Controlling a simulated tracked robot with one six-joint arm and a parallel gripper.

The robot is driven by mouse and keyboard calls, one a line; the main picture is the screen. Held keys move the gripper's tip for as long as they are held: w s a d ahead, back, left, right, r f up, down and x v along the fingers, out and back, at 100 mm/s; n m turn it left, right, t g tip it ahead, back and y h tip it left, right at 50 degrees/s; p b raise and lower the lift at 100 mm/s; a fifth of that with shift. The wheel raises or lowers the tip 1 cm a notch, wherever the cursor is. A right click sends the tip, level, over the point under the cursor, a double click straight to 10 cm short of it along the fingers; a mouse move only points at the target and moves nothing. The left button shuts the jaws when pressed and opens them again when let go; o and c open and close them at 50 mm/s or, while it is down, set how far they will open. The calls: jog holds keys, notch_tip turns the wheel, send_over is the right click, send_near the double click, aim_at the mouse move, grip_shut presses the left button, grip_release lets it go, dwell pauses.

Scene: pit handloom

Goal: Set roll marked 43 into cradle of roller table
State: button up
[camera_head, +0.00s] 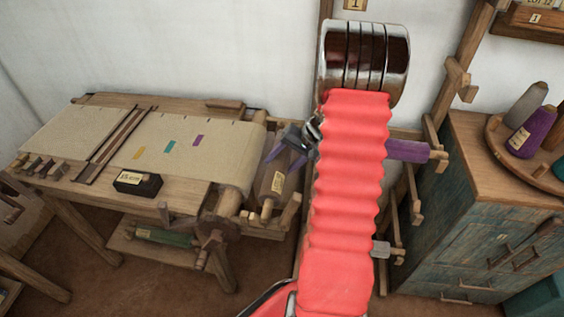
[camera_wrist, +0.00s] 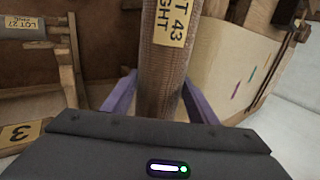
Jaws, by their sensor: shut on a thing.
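The roll marked 43 (camera_wrist: 165,60) is a brown cylinder with a tan label. It stands between the two purple fingers of my gripper (camera_wrist: 160,88) in the wrist view, and the gripper is shut on it. In the head view the brown roll (camera_head: 267,190) lies lengthwise at the right end of the wooden roller table (camera_head: 190,200). My gripper (camera_head: 285,155) holds it from above. Wooden bracket pieces (camera_head: 290,212) sit near the roll's near end. I cannot tell whether the roll touches them. My red arm hides the area just to the right.
Pale cloth (camera_head: 190,150) and a small black block (camera_head: 137,184) lie on the table. A green roll (camera_head: 165,237) is on its lower shelf. A purple roll (camera_head: 408,151) sticks out from the rack behind my arm. A blue-green cabinet (camera_head: 480,245) stands right.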

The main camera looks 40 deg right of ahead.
jog(key=shift+f, duration=0.3)
jog(key=o, duration=1.7)
jog(key=shift+o, duration=0.2)
jog(key=shift+d+r, duration=0.1)
jog(key=shift+r, duration=0.45)
jog(key=v, duration=1.1)
jog(key=shift+s+r, duration=0.2)
jog(key=shift+r, duration=0.05)
